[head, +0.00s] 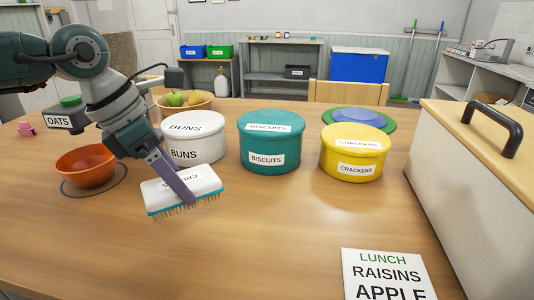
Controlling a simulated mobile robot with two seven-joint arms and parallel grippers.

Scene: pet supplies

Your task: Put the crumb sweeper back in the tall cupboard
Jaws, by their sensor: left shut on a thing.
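The crumb sweeper (209,182) is a white block with a teal edge, tan bristles and a partly covered label. My left gripper (187,197) is shut on it, with a purple-grey finger across its near side. The sweeper is tilted a little, bristles down, in front of the white tin; I cannot tell whether the bristles touch the table. Nothing in view is clearly the tall cupboard. A cream box-like unit (465,190) with a black handle on its wooden top stands at the right. My right gripper is not in view.
On the wooden table (270,240) stand the white buns tin (205,152), teal biscuits tin (271,140), yellow crackers tin (351,165), and orange bowl (80,168). A lunch card (385,275) lies front right. The table's front middle is clear.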

